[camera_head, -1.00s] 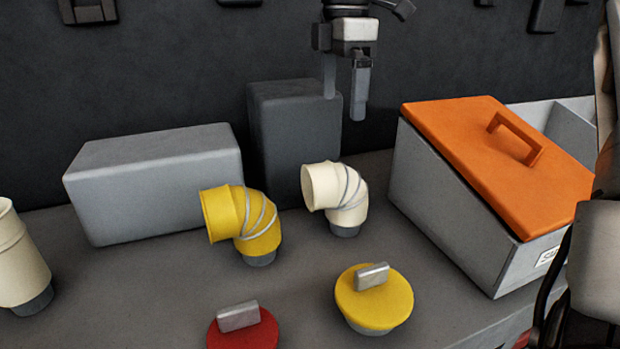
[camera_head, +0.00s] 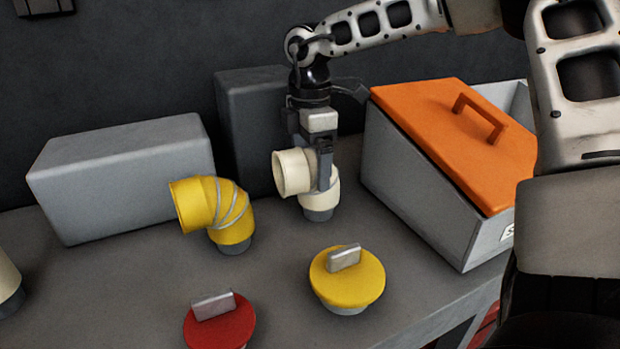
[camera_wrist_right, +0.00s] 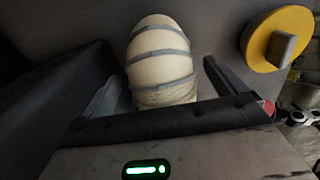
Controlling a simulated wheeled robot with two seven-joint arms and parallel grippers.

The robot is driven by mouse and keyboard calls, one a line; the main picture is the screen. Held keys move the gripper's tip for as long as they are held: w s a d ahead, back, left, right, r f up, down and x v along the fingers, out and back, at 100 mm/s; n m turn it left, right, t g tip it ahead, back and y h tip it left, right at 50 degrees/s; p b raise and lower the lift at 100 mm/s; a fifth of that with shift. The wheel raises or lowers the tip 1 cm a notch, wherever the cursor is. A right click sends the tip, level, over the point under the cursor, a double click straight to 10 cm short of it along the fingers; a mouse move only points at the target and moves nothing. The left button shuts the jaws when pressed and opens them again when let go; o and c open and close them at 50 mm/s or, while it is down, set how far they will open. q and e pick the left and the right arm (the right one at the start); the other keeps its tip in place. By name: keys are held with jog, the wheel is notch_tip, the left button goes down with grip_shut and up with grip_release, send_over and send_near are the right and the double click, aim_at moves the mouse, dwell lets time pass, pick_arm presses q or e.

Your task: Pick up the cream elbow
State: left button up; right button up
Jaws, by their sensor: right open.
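The cream elbow (camera_head: 293,172) stands upright on the bench on its grey base, its open mouth facing left. My right gripper (camera_head: 312,178) points down over it, with one finger in front of the elbow and hiding part of it. In the right wrist view the cream elbow (camera_wrist_right: 158,62) lies between the two spread fingers of my right gripper (camera_wrist_right: 160,88). Gaps show beside it, so the jaws are open around it. My left gripper is not in view.
A dark grey block (camera_head: 240,120) stands close behind the elbow. A grey bin (camera_head: 420,195) with an orange lid (camera_head: 440,120) is to the right. A yellow elbow (camera_head: 215,208), a light grey block (camera_head: 120,175), a yellow cap (camera_head: 350,285) and a red cap (camera_head: 220,328) are also on the bench.

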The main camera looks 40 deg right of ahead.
jog(key=shift+f, duration=0.4)
jog(key=c, duration=1.2)
jog(key=shift+r, duration=0.1)
